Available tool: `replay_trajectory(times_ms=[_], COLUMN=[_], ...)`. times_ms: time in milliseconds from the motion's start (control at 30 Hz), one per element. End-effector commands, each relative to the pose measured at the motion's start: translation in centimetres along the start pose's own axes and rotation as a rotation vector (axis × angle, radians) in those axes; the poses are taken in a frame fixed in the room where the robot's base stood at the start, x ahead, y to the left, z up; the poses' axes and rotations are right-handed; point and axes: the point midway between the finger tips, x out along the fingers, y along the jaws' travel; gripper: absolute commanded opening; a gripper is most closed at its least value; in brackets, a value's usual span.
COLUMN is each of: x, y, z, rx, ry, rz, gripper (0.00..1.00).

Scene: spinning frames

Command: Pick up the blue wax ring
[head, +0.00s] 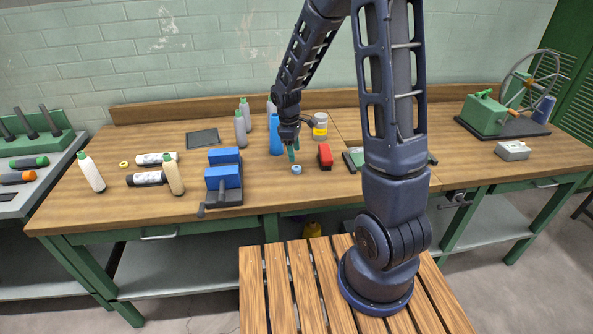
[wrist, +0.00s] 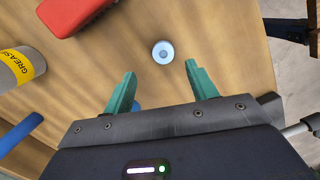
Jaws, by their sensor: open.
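The blue wax ring (head: 297,169) is a small light-blue disc lying flat on the wooden workbench. My gripper (head: 292,152) is above the bench, close to the ring. In the wrist view my gripper (wrist: 160,69) is open, with nothing between its fingers. The ring is apart from both fingers and fully visible.
A red block (head: 325,155) is right of the ring. Behind stand a blue bottle (head: 275,135) and a grease can (head: 320,127). A blue vise (head: 224,180) is to the left, with several bottles beyond it. The bench is clear immediately around the ring.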

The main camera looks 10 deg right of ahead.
Motion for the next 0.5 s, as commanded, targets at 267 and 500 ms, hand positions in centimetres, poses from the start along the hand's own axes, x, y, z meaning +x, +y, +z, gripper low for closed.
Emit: replay_trajectory(times_ms=[267, 500], x=[1.8, 5.1], y=[-0.1, -0.6], z=[0.0, 0.1], rx=[0.000, -0.001], ry=[-0.001, -0.002], rz=[-0.001, -0.001], gripper=[0.57, 0.57])
